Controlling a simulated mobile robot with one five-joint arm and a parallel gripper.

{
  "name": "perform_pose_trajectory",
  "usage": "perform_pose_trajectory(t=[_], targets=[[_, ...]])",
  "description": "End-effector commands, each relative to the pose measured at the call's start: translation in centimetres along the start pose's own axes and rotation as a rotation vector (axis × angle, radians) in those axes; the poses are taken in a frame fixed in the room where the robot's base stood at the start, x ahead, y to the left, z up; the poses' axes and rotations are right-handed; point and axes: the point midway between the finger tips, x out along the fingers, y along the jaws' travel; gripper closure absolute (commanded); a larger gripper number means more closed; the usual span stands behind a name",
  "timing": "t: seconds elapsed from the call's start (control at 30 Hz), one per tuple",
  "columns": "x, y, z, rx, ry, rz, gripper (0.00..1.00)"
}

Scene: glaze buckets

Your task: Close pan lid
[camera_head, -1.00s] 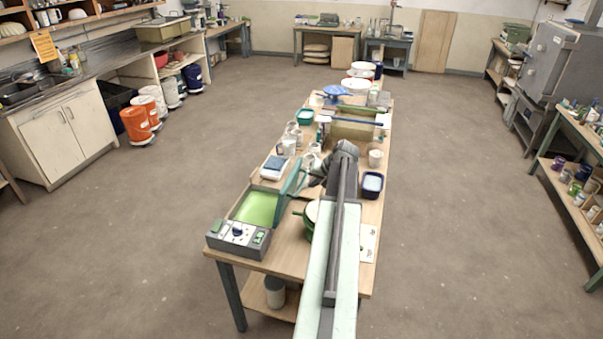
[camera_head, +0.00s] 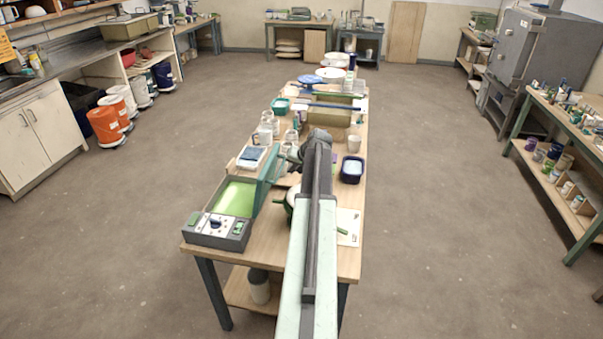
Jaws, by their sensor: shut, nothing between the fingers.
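A boxy grey pan (camera_head: 206,207) with a bright green inside sits at the table's near left, with a control panel of knobs (camera_head: 216,228) at its front. Its teal lid (camera_head: 267,182) stands open, tilted up along the pan's right side. My gripper (camera_head: 287,157) is shut and empty, at the far upper end of the lid, on its right. It is small and partly hidden by my arm, so I cannot tell whether it touches the lid. The lid's outer face is mostly hidden.
A green pot (camera_head: 289,200) with a green handle is partly hidden under my arm. A blue-topped box (camera_head: 251,157) lies behind the pan.

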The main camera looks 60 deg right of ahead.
Motion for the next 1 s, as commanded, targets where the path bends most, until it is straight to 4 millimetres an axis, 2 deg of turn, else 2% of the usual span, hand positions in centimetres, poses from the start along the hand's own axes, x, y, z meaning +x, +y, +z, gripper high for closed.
perform_pose_trajectory(t=[0.2,0.67,0.87,1.0], targets=[[0.6,-1.6,-0.1,0.0,0.001,0.001,1.0],[0.6,-1.9,-0.2,-0.003,-0.002,0.011,1.0],[0.3,-3.6,-0.8,-0.029,-0.019,0.069,1.0],[0.3,-5.8,-1.3,-0.065,-0.038,0.152,1.0]])
